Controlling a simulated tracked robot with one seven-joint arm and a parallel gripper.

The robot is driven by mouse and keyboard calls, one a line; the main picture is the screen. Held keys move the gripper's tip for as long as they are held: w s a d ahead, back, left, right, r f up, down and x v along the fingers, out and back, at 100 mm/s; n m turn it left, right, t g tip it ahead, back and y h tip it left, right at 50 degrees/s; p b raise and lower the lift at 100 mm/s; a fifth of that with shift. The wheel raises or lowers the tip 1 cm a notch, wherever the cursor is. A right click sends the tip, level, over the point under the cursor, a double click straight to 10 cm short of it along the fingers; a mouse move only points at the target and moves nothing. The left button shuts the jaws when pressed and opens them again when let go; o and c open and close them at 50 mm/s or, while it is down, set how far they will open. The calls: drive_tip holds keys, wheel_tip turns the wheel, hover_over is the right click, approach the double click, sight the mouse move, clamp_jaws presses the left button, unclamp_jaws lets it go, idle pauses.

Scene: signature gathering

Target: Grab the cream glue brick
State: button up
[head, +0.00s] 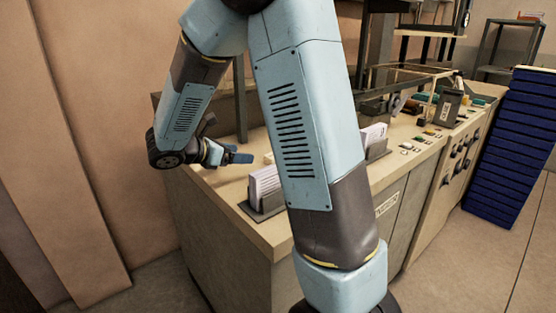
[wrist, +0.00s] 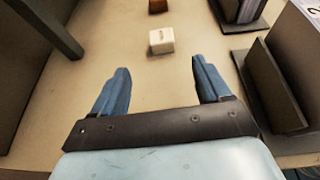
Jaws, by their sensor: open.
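The cream glue brick (wrist: 161,40) is a small pale block with a faint mark on its side, lying on the tan worktop (wrist: 140,60) in the wrist view. My gripper (wrist: 160,78) is open and empty, with its two blue fingers apart. The brick lies beyond the fingertips, roughly in line with the gap between them. In the head view my gripper (head: 243,157) is over the left part of the worktop. A small pale piece of something shows just right of it there, mostly hidden behind my arm.
A dark holder (head: 262,207) with white cards stands near the worktop's front edge; it is right of my gripper in the wrist view. A brown block (wrist: 158,6) lies beyond the cream brick. A dark frame post (wrist: 48,28) stands at left. Blue stacked trays (head: 512,145) are far right.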

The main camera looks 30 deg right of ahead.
sight(270, 155)
drive_tip(key=x, duration=1.3)
drive_tip(key=shift+d+f, duration=0.1)
drive_tip(key=shift+d, duration=0.2)
drive_tip(key=c, duration=1.1)
drive_tip(key=shift+o, duration=0.2)
